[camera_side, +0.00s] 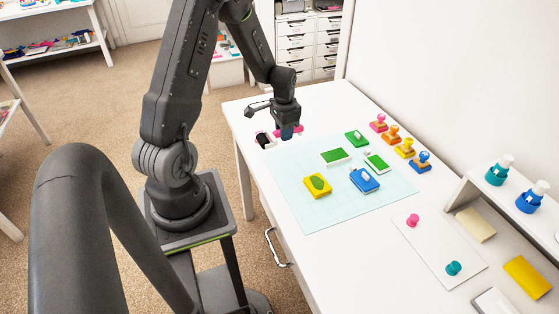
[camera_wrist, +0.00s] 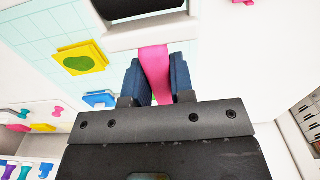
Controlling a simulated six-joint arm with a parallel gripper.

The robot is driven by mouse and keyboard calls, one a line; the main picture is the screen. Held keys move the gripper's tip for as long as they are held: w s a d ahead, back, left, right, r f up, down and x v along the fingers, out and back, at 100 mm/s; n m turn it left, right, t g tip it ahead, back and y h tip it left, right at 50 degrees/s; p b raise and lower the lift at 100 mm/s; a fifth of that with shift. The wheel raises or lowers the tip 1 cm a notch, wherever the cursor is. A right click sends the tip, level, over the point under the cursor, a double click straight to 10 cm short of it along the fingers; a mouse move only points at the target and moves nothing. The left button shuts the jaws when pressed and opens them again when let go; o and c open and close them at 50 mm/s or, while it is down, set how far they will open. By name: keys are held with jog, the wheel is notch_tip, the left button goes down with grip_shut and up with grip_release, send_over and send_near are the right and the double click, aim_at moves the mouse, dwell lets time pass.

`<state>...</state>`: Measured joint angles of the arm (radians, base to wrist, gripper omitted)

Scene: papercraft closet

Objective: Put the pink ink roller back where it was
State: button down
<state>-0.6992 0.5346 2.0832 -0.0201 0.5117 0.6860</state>
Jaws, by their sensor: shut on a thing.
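The pink ink roller has a pink handle (camera_wrist: 153,68), with a white frame and black roller head (camera_wrist: 140,8) beyond it in the wrist view. My gripper (camera_wrist: 155,82) is shut on the handle, with its dark blue fingertips on either side. In the side view my gripper (camera_side: 288,132) is low over the far left part of the white table, off the cutting mat. The roller head (camera_side: 263,139) shows left of my fingers and a pink handle end (camera_side: 299,128) shows to their right. I cannot tell whether the roller touches the table.
The pale cutting mat (camera_side: 300,212) holds a yellow block (camera_side: 317,186), a blue block (camera_side: 364,180) and several green-topped pieces. Stamps, including a pink one (camera_side: 379,123), line its far right side. A white sheet (camera_side: 433,245) and a bottle shelf (camera_side: 515,203) are at right.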

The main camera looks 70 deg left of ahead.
jog(key=s+a+r, duration=0.3)
jog(key=s+a, duration=0.2)
jog(key=s, duration=0.7)
send_over(279, 160)
notch_tip(279, 160, down, 7)
jog(key=shift+r, duration=0.1)
jog(key=shift+f, duration=2.05)
jog(key=shift+f, duration=0.15)
jog(key=c, duration=1)
grip_release()
